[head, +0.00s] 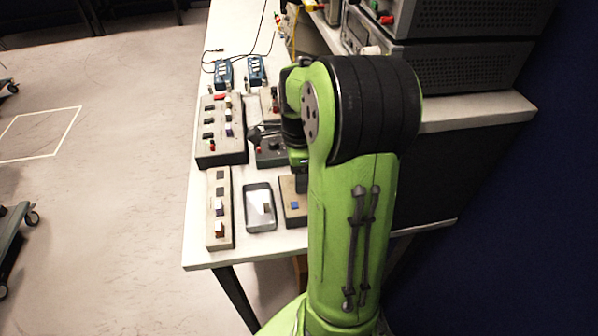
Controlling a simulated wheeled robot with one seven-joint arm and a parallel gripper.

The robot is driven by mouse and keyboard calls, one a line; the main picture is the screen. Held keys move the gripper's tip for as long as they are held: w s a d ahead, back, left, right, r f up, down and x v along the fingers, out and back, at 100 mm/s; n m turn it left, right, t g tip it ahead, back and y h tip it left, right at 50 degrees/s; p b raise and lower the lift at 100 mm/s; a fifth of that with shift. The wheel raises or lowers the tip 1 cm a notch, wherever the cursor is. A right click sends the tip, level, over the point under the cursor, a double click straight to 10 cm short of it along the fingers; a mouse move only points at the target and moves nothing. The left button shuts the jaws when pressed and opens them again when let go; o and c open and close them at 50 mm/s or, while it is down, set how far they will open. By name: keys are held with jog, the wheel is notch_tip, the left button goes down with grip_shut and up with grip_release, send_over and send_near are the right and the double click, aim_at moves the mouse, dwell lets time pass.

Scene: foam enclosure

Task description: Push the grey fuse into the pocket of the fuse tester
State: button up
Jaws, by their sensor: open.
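My gripper (256,132) is small and dark in the head view, partly hidden by my green arm. It is open, over the back edge of a dark-topped box (268,157) with a round knob and a red button. This box may be the fuse tester; I cannot make out its pocket. A small grey piece (266,208), possibly the grey fuse, lies in a shallow tray (250,222) nearer the front. The tray is well in front of my gripper. I cannot tell whether anything is between the fingers.
A long box (239,157) with several coloured parts stands left of my gripper, and a narrow block (212,240) stands in front of it. A block with a blue piece (294,205) is right of the tray. Blue devices (256,70) and cables lie behind. Instruments (460,65) stand at right.

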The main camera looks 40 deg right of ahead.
notch_tip(320, 180, up, 16)
jog(key=p, duration=0.5)
jog(key=shift+f, duration=0.15)
jog(key=s+a+n+t, duration=0.2)
jog(key=s+a+n, duration=0.3)
jog(key=a+n, duration=0.5)
jog(key=s+a+n+t+p, duration=0.1)
jog(key=s+a+n+t, duration=0.2)
jog(key=s+a+n, duration=0.3)
jog(key=a+n, duration=0.4)
jog(key=n, duration=0.4)
jog(key=shift+r+n+t, duration=0.3)
jog(key=shift+r+n, duration=0.05)
jog(key=shift+n, duration=0.05)
jog(key=shift+s+d, duration=0.1)
jog(key=shift+s, duration=0.05)
